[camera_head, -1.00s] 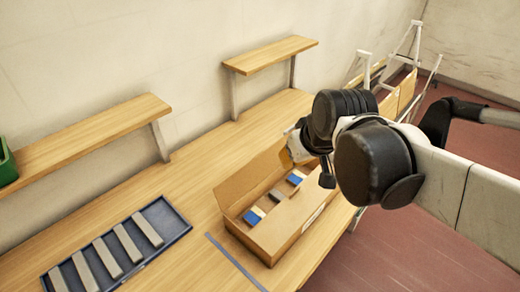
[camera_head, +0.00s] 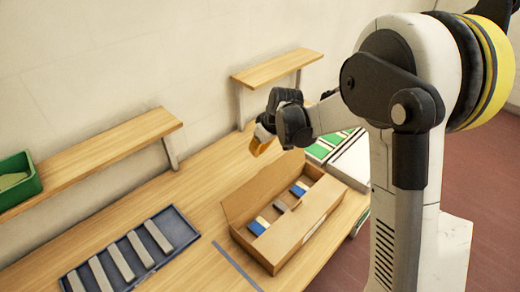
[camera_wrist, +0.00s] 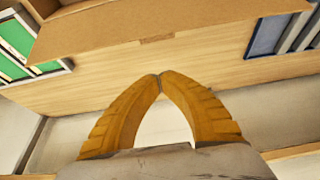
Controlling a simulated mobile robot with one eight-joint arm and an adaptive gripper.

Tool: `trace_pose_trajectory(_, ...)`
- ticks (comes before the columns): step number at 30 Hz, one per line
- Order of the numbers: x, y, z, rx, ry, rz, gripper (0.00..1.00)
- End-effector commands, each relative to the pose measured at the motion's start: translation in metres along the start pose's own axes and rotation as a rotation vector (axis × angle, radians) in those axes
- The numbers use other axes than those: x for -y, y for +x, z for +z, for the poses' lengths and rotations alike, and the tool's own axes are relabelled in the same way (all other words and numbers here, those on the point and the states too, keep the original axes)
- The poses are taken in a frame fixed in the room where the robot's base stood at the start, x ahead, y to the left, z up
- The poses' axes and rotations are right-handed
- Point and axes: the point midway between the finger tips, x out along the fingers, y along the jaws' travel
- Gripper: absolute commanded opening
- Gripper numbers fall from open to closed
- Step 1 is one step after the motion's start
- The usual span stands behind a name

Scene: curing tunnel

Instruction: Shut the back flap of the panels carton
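The brown panels carton (camera_head: 300,228) stands on the wooden table, with several blue, grey and cream pieces showing in its opening. Its back flap (camera_head: 258,190) stands up along the wall side, leaning outward. In the wrist view the back flap (camera_wrist: 190,25) spans the top, with a small darker mark at the middle of its edge. My gripper (camera_head: 257,149) is behind the carton, on the wall side, above the table. In the wrist view its yellow fingers (camera_wrist: 160,77) meet at the tips with nothing between them, apart from the flap's edge.
A blue tray (camera_head: 72,284) of grey bars lies left of the carton; green panels in white frames (camera_head: 320,150) lie to its right. Two wall shelves (camera_head: 90,160) (camera_head: 278,67) overhang the table's back, one holding a green bin (camera_head: 18,180). Bare table lies behind the carton.

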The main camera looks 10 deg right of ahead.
Motion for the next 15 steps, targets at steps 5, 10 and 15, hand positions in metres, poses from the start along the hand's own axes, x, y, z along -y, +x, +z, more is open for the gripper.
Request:
trace_pose_trajectory(5,0.0,0.042,0.001,0.0,-0.001,0.001,0.0)
trace_pose_trajectory(10,-0.001,0.062,0.006,-0.001,0.002,0.002,0.0)
trace_pose_trajectory(15,0.0,0.046,0.024,0.0,0.002,0.001,0.0)
